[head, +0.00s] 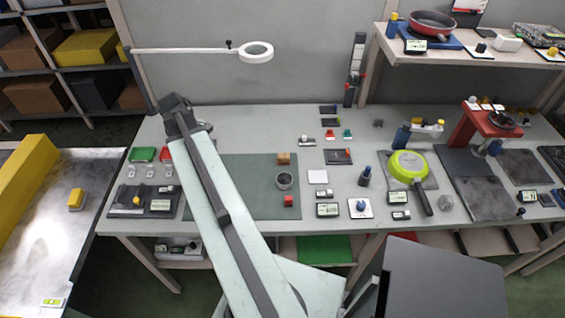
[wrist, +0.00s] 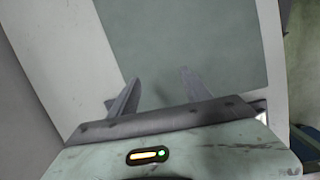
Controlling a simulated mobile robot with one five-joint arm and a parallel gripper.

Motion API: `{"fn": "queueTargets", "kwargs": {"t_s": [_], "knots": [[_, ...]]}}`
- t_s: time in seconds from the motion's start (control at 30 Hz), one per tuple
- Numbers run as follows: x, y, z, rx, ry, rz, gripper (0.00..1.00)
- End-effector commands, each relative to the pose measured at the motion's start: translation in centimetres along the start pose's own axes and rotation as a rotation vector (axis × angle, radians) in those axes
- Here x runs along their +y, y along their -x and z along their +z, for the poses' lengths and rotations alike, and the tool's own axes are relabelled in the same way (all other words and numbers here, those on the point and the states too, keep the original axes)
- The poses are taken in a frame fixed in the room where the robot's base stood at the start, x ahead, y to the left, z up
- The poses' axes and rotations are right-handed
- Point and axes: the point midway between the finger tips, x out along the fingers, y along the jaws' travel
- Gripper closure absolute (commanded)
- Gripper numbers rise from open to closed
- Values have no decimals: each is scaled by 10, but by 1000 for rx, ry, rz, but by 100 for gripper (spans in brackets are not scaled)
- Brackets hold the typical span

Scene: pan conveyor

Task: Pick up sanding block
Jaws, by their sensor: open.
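A small tan-brown block (head: 283,158) sits on the grey-green mat (head: 245,165) on the workbench; it may be the sanding block, but I cannot confirm it at this size. A small red block (head: 288,200) lies nearer the mat's front edge, and a round grey cup (head: 285,180) stands between the two. In the wrist view my gripper (wrist: 160,90) has its two fingers apart with nothing between them. A plain grey-green surface and a pale strip lie beyond the fingers. My fingertips cannot be made out in the head view.
My arm crosses the left part of the mat and hides some of it. A green-yellow pan (head: 408,166) lies right of the mat. A dark tray (head: 145,201) is at the bench's left end. A lamp arm (head: 190,51) extends above the back edge.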

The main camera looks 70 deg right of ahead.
Motion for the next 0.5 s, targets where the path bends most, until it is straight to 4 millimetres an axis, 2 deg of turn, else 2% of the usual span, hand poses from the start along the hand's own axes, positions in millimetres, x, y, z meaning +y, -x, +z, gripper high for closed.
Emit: {"fn": "queueTargets", "kwargs": {"t_s": [0.03,0.1,0.2,0.3,0.33,0.5], "knots": [[30,-20,44,-35,12,-11,44],[56,-37,98,-77,52,-28,44],[77,-54,158,-119,98,-55,44],[86,-62,193,-143,127,-74,44],[87,-64,198,-146,134,-77,44],[87,-67,205,-150,144,-82,44]]}}
